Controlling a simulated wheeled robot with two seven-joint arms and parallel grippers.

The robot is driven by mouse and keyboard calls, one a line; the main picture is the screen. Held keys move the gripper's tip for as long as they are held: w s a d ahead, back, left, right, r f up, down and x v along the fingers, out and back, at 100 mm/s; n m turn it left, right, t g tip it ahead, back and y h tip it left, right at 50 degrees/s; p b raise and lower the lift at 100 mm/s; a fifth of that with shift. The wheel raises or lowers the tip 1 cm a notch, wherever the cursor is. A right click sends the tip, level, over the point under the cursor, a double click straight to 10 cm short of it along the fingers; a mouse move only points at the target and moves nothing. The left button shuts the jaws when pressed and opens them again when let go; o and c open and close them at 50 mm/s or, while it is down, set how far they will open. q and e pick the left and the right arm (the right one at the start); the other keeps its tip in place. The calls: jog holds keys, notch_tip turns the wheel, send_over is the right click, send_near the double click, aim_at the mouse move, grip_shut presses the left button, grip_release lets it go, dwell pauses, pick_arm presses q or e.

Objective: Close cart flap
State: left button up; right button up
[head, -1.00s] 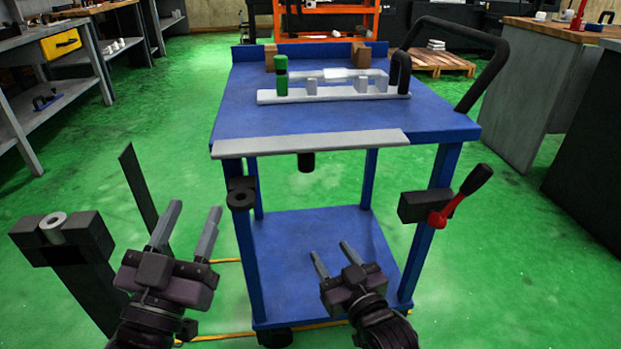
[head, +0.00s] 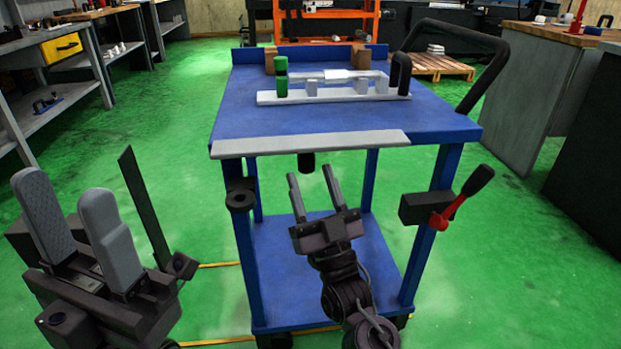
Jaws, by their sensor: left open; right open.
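The blue cart (head: 330,120) stands in front of me. A light grey flat strip (head: 310,145), which looks like the flap, runs along the near edge of its top. A short black cylinder (head: 306,162) hangs under the strip. My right gripper (head: 310,174) is open and empty in front of the cart, its fingers pointing up and away. Its fingertips appear just below and either side of the black cylinder; I cannot tell whether they touch it. My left gripper (head: 67,195) is open and empty at the lower left, well away from the cart.
A white fixture (head: 335,95) with a green cylinder (head: 281,78) lies on the cart top. A black push handle (head: 490,75) rises at the right. A red-and-black lever (head: 460,202) sticks out from the right front leg.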

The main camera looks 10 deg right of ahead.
jog(key=shift+x, duration=0.8)
jog(key=c, duration=1)
